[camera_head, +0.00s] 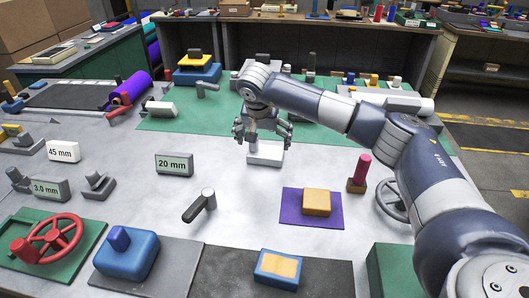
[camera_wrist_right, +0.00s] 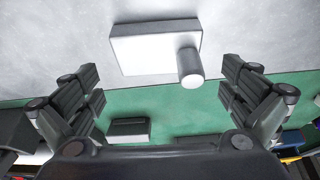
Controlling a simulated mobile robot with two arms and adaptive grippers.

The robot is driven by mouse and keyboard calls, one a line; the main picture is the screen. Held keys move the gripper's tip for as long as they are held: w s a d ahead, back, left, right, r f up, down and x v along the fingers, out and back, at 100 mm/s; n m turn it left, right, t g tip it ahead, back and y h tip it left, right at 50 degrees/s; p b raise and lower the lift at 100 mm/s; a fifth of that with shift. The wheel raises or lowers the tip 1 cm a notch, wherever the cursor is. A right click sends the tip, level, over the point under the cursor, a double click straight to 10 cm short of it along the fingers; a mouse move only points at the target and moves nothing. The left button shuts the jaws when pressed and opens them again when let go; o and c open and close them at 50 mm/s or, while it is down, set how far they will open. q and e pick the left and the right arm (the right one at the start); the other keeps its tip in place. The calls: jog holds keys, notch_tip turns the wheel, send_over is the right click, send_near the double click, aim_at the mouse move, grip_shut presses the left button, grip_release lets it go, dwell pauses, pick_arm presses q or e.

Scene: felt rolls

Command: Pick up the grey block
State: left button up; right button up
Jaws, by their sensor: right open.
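My right gripper (camera_head: 262,132) is open and empty, its fingers pointing down over a pale grey-white block (camera_head: 266,158) with an upright cylinder on it. In the right wrist view this pale block (camera_wrist_right: 150,47) lies ahead of and between the spread fingers (camera_wrist_right: 163,92), apart from them. Other grey blocks stand to the left in the head view: one labelled "20 mm" (camera_head: 174,171), one labelled "3.0 mm" (camera_head: 50,196) and one labelled "45 mm" (camera_head: 63,157). I cannot tell which is the task's block. My left gripper is not in view.
An orange block (camera_head: 317,202) lies on a purple felt sheet (camera_head: 294,216). A grey handle (camera_head: 200,205), a magenta cylinder (camera_head: 363,168) and a red handwheel (camera_head: 54,235) stand around. A green mat (camera_head: 175,122) covers the back. The white surface left of the pale block is mostly clear.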

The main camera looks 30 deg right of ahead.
aim_at(267, 148)
jog(key=p+x, duration=0.1)
jog(key=x, duration=0.2)
jog(key=shift+d+f, duration=0.2)
jog(key=shift+f, duration=0.15)
jog(key=shift+w+d+f, duration=0.15)
jog(key=shift+f, duration=0.35)
jog(key=c, duration=1)
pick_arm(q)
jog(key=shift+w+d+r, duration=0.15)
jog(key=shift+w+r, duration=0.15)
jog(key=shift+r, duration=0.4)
pick_arm(e)
jog(key=shift+r, duration=0.2)
